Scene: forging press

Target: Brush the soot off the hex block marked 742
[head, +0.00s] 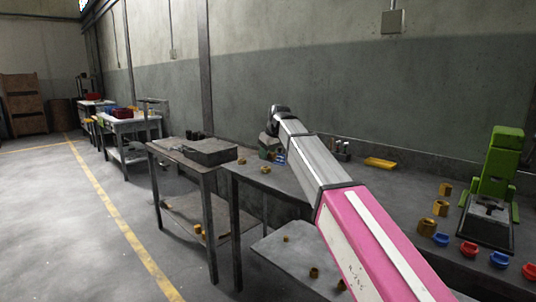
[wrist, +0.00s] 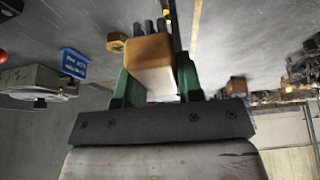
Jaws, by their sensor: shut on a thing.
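My gripper (wrist: 155,80) has green fingers and is shut on a brush with a tan wooden block (wrist: 150,62). Its dark bristles (wrist: 152,27) point away from the gripper. A brass-coloured hex block (wrist: 116,43) sits beside the bristles in the wrist view; I cannot tell whether they touch, and no number on it is readable. In the head view my arm partly hides the gripper above the workbench. Other brass hex pieces stand on the bench, at the right (head: 426,227) and near its left end (head: 265,169). No 742 is legible on them.
A blue sign (wrist: 74,62) and a grey device (wrist: 35,82) stand near the hex block. A side table (head: 185,152) stands left; floor is free further left.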

